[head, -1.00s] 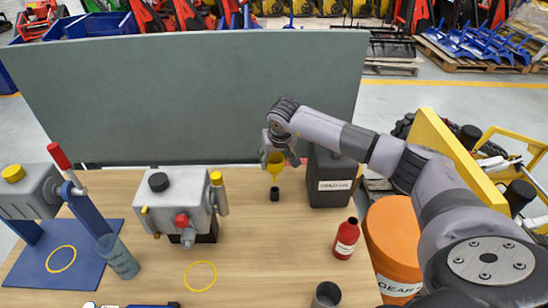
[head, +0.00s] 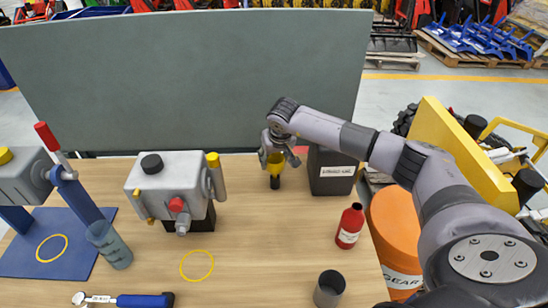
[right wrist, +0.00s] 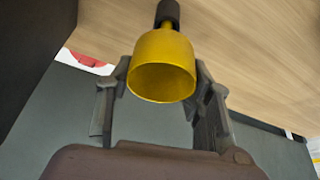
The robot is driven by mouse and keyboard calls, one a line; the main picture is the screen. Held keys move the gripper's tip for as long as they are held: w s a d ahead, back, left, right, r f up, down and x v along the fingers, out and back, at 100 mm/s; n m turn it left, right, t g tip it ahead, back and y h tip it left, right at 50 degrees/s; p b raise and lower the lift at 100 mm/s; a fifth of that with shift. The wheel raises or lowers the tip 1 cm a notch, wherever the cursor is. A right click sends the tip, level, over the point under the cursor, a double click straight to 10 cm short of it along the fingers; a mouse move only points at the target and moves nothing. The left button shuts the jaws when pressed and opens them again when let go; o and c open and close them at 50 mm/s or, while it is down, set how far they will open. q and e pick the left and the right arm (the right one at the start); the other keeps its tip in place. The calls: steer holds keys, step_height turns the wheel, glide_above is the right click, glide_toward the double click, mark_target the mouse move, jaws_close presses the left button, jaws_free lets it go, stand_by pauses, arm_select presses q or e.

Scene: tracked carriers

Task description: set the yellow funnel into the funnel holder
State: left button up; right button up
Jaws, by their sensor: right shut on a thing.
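The yellow funnel (head: 276,162) is upright, between the fingers of my right gripper (head: 279,156) at the back of the table. The gripper is shut on the funnel's cup; its wide mouth also shows in the right wrist view (right wrist: 161,80). The funnel holder (head: 275,183) is a small black upright piece on the table, directly under the funnel. In the right wrist view the dark holder (right wrist: 167,12) meets the funnel's narrow end. The spout is mostly hidden, apparently inside the holder; whether it is fully seated I cannot tell. My left gripper is not in view.
A black labelled canister (head: 331,172) stands close to the right of the gripper. A red bottle (head: 349,226) and a dark grey cup (head: 329,289) stand nearer the front. A grey machine (head: 172,188) is to the left. A green-grey panel (head: 180,80) stands behind.

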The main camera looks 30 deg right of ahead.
steer(key=shift+f, duration=0.45)
steer(key=o, duration=1.2)
steer(key=shift+r, duration=0.1)
steer(key=v, duration=1.2)
